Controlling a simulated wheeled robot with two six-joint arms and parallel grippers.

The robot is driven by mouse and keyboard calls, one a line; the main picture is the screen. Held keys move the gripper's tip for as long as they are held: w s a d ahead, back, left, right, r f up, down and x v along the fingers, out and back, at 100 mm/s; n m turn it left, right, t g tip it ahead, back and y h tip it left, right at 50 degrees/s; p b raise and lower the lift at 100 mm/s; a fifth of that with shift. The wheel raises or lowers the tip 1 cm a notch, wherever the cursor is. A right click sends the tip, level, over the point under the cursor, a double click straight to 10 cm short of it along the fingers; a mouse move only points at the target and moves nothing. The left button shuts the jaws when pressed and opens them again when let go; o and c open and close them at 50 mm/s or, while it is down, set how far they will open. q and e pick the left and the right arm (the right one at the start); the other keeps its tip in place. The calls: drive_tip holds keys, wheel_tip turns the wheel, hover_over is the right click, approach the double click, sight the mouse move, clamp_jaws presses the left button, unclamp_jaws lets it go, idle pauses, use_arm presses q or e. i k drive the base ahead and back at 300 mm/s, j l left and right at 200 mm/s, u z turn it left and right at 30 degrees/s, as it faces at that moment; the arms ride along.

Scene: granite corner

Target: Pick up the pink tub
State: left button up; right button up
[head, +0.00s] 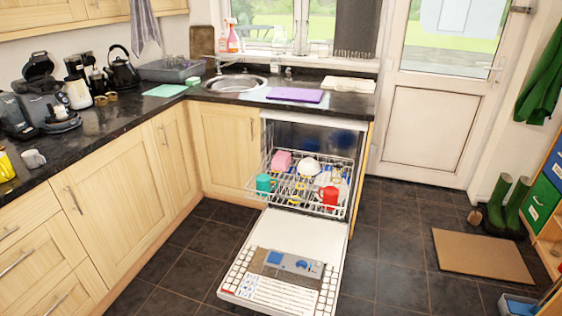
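A pink tub (281,160) sits in the upper rack (255,191) of the open dishwasher, at the rack's back left. A white bowl (308,166) is to its right, and a teal cup (263,183) is in front of it to the left. A red mug (329,196) is at the rack's front right. The rack is pulled out above the lowered dishwasher door (318,232). Neither of my grippers shows in the head view.
The granite counter (118,120) runs along the left and back, with a kettle, appliances, a sink (235,84) and a purple board (294,95). The lowered door blocks floor in front of the dishwasher. Tiled floor (385,240) is clear to the right, up to a brown mat (480,256).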

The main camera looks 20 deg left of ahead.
sight(281, 162)
drive_tip(key=i+l+z, duration=0.3)
drive_tip(key=i, duration=0.15)
drive_tip(key=i+z, duration=0.45)
drive_tip(key=i, duration=1.3)
drive_tip(key=l, duration=0.05)
